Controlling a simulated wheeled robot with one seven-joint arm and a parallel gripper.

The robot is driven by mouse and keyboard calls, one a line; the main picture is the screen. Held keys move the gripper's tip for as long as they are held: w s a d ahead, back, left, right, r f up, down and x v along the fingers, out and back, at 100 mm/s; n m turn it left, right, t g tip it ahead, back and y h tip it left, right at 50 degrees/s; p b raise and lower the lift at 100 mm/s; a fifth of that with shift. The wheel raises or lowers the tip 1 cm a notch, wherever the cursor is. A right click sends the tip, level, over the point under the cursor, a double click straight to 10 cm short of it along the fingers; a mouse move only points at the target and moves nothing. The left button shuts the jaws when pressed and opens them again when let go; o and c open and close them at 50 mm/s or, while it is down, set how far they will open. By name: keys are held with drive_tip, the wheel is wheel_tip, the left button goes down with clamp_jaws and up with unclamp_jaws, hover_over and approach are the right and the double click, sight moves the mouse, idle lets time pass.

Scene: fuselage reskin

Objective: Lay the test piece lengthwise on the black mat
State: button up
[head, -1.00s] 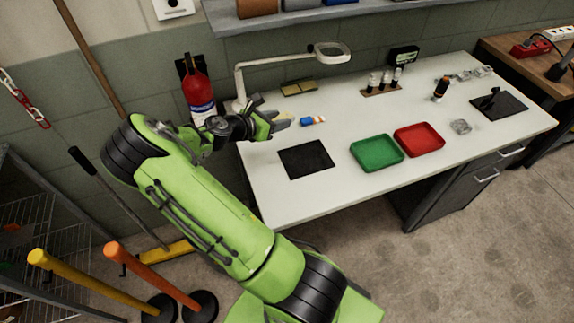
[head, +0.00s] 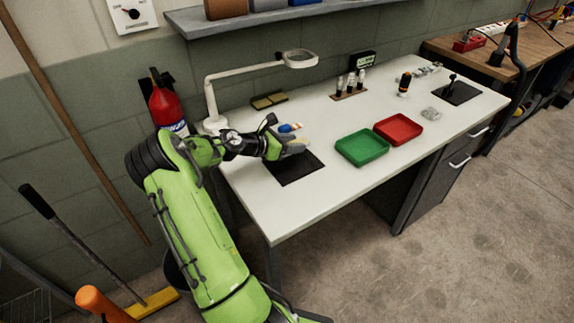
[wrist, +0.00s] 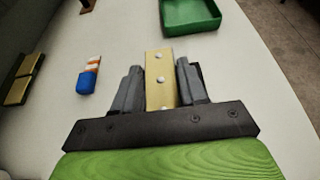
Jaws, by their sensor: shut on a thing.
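The test piece is a tan strip with several round rivet heads, held between my gripper's fingers (wrist: 160,88) in the wrist view (wrist: 159,62). Its far end points toward the green tray. In the head view my gripper (head: 295,143) is shut on it at the far edge of the black mat (head: 293,172) and partly hides the mat. The bare near part of the mat shows on the left of the white bench. How high the piece is above the mat I cannot tell. The mat is not visible in the wrist view.
A green tray (head: 362,147) and a red tray (head: 398,129) stand to the right. A magnifier lamp (head: 215,100) and brass-coloured blocks (head: 268,100) are behind. A second dark mat (head: 456,93) lies far right.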

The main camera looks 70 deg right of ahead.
sight(291, 164)
wheel_tip(291, 164, down, 6)
drive_tip(key=shift+r+b, duration=0.1)
drive_tip(key=shift+b, duration=0.8)
drive_tip(key=shift+r, duration=0.15)
drive_tip(key=o, duration=1.1)
drive_tip(key=shift+c, duration=0.2)
drive_tip(key=p+v, duration=0.3)
drive_tip(key=v, duration=0.8)
drive_tip(key=shift+w+r, duration=0.1)
drive_tip(key=shift+w, duration=0.05)
drive_tip(key=shift+w+a+r, duration=0.1)
drive_tip(key=shift+w+a, duration=0.15)
drive_tip(key=shift+a, duration=0.15)
